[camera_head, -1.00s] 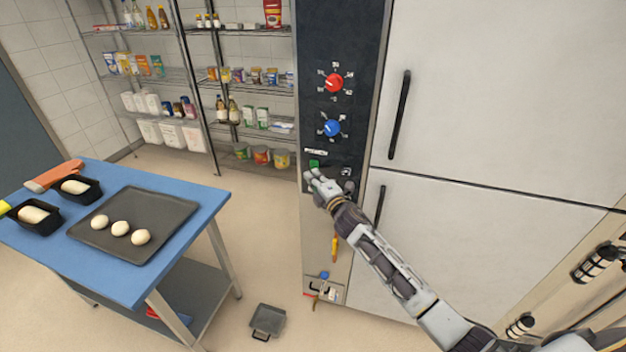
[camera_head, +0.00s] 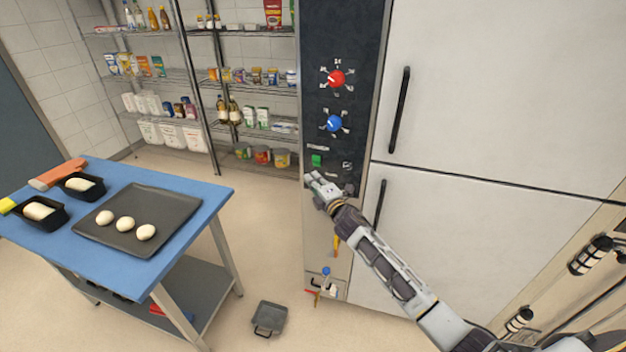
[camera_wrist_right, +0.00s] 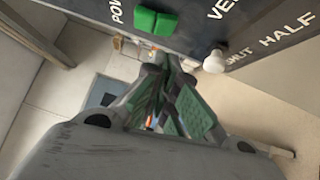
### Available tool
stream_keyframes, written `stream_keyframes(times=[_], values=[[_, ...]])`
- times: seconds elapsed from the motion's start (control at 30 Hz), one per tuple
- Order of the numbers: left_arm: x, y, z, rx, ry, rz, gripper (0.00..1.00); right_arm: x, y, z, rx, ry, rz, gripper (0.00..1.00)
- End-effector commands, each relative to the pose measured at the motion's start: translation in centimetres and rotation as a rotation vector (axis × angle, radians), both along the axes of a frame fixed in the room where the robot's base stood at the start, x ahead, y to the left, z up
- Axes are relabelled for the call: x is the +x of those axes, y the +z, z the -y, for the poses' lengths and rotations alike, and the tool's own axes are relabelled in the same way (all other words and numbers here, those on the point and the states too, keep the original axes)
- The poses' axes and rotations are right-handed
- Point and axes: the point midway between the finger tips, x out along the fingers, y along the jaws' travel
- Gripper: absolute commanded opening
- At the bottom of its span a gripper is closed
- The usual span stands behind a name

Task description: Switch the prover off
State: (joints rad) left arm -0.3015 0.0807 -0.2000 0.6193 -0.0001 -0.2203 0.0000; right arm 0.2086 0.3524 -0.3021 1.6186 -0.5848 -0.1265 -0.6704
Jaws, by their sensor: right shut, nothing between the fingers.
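The prover is the tall cabinet with white doors (camera_head: 480,90) and a dark control panel (camera_head: 325,30). Its green power switch (camera_head: 316,160) is low on the panel; in the right wrist view the green rocker (camera_wrist_right: 155,22) sits under lettering starting "POW". My right gripper (camera_head: 313,180) is shut and empty, just below the switch. In the right wrist view its fingertips (camera_wrist_right: 168,58) lie just short of the rocker, seemingly apart from it. A pale vent knob (camera_wrist_right: 214,62) is right of the fingertips. My left gripper is out of view.
A red knob (camera_head: 336,79) and a blue knob (camera_head: 334,123) are higher on the panel. Black door handles (camera_head: 399,110) stick out to the right. A blue table (camera_head: 150,262) with dough stands left.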

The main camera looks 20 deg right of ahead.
Motion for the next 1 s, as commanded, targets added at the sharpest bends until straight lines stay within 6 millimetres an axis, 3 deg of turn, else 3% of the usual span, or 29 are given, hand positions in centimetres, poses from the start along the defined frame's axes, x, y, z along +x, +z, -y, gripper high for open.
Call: stream_keyframes(times=[0.57,1.0], values=[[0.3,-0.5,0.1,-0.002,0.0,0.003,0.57,-1.6,-0.6,0.4,0.0,0.0,0.0,0.0],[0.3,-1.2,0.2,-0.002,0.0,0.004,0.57,-4.8,-1.4,1.1,0.0,0.001,-0.001,0.0]])
